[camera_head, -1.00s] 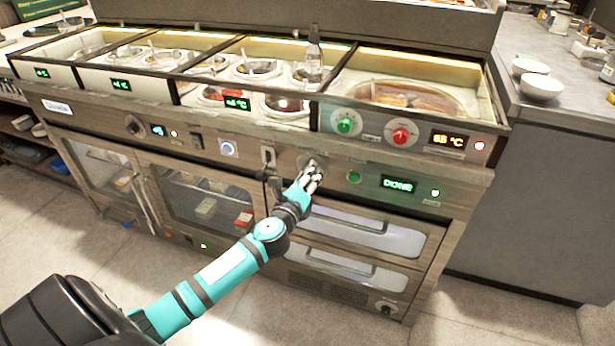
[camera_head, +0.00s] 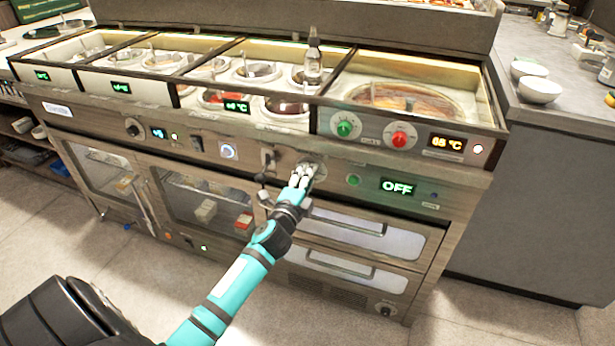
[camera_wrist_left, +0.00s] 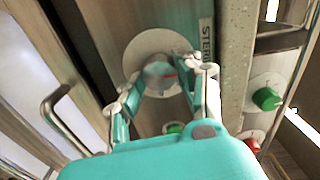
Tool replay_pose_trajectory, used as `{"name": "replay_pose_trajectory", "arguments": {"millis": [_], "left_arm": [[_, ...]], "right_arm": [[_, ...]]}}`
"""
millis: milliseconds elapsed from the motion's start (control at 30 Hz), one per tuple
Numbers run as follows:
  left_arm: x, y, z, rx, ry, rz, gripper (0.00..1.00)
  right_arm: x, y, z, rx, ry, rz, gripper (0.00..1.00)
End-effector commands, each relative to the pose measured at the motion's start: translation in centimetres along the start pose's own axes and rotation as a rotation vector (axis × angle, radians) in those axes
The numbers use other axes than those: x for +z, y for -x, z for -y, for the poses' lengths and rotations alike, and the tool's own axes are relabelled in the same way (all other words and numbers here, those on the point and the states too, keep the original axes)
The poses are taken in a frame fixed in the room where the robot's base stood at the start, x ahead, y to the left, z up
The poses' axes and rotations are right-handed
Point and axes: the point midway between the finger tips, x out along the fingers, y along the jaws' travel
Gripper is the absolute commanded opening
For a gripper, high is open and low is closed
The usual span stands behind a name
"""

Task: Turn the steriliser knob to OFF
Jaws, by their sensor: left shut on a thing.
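The steriliser knob is a grey round knob (camera_wrist_left: 160,74) with a red mark, on a pale round plate (camera_wrist_left: 142,52) beside a label that begins "STE" (camera_wrist_left: 207,42). My left gripper (camera_wrist_left: 162,88) is shut on the knob, one finger on each side of it. In the head view my left gripper (camera_head: 303,176) reaches the front panel and mostly hides the knob; part of the round plate (camera_head: 318,166) shows around it. The green display (camera_head: 397,187) to the right of the knob reads OFF. My right gripper is not in view.
A green button (camera_head: 353,180) sits between the knob and the display. A green knob (camera_head: 345,125) and a red knob (camera_head: 400,138) are above. Drawer handles (camera_head: 345,223) stick out below. A hook-like fitting (camera_head: 267,157) is close on the left.

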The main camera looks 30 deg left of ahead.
Motion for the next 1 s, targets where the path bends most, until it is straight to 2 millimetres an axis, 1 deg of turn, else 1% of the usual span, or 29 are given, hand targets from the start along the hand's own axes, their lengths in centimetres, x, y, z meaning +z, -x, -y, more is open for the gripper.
{"name": "replay_pose_trajectory", "arguments": {"millis": [100,333,800,833,967,1000], "left_arm": [[0.0,0.0,0.0,0.002,0.051,0.002,0.03],[0.0,0.0,-0.1,0.002,0.106,0.001,0.03],[0.0,0.0,-0.1,0.003,0.117,0.001,0.03],[0.0,0.0,-0.1,0.003,0.116,0.001,0.39],[0.0,0.0,-0.1,0.002,0.116,0.001,0.56],[0.0,0.0,-0.1,0.002,0.115,0.001,0.58]], "right_arm": [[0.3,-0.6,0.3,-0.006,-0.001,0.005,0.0],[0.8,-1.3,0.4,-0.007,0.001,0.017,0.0],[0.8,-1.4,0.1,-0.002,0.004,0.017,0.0],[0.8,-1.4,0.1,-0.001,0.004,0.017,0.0],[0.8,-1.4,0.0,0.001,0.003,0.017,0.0],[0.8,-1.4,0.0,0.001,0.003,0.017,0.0]]}}
